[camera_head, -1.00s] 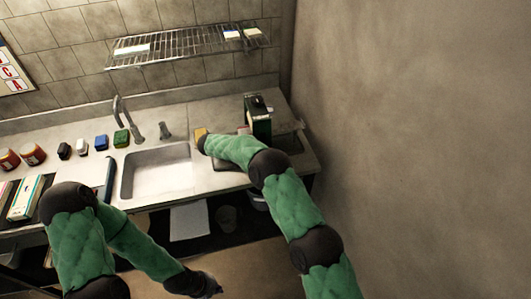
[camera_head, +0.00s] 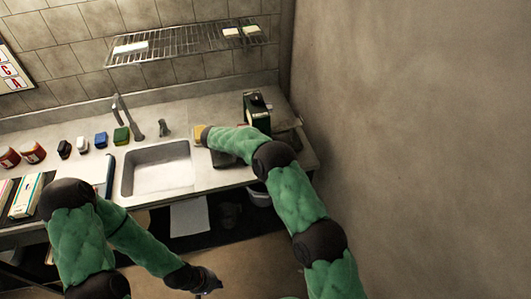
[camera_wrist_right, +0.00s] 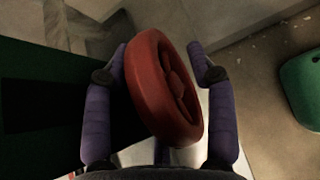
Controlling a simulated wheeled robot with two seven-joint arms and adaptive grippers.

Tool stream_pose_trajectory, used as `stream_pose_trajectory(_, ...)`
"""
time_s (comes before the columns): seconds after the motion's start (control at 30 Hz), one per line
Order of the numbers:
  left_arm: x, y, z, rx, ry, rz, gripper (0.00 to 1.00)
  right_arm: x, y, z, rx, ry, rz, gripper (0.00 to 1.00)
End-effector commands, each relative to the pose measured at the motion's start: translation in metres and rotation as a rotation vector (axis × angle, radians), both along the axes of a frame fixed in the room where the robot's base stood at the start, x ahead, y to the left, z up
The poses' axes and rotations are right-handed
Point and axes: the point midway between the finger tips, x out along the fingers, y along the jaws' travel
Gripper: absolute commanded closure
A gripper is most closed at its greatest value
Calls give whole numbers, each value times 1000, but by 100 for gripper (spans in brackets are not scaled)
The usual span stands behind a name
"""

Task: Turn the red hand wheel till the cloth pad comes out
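The red hand wheel (camera_wrist_right: 176,90) shows in the right wrist view, tilted, beside a dark green body (camera_wrist_right: 45,100). My right gripper (camera_wrist_right: 157,48) has its two purple fingers on either side of the wheel. I cannot tell whether they press on its rim. In the head view a dark green box (camera_head: 256,112) stands at the counter's right end; my right forearm hides the wheel and right gripper there. My left gripper (camera_head: 208,283) hangs low in front of the counter, away from the box; its fingers are too small to read. I see no cloth pad that I can identify.
The sink (camera_head: 157,170) lies left of the box. A yellow block (camera_head: 199,133) is by my right forearm. Green (camera_head: 121,136) and blue (camera_head: 101,140) blocks and red jars (camera_head: 33,153) stand at left. A wire rack (camera_head: 190,43) hangs above; a wall closes the right side.

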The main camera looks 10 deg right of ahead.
Motion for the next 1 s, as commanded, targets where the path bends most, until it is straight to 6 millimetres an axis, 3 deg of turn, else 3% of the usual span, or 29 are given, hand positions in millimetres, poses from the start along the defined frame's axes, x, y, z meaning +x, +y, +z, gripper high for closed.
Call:
stream_pose_trajectory(0.27,0,0,0,0,0,0,100,0,5,4,-1,-3,0,43)
stream_pose_trajectory(0.7,0,0,0,0,0,0,100,-2,69,48,0,-3,3,43)
stream_pose_trajectory(1.0,0,0,0,0,0,0,100,-3,95,68,0,-1,-1,43)
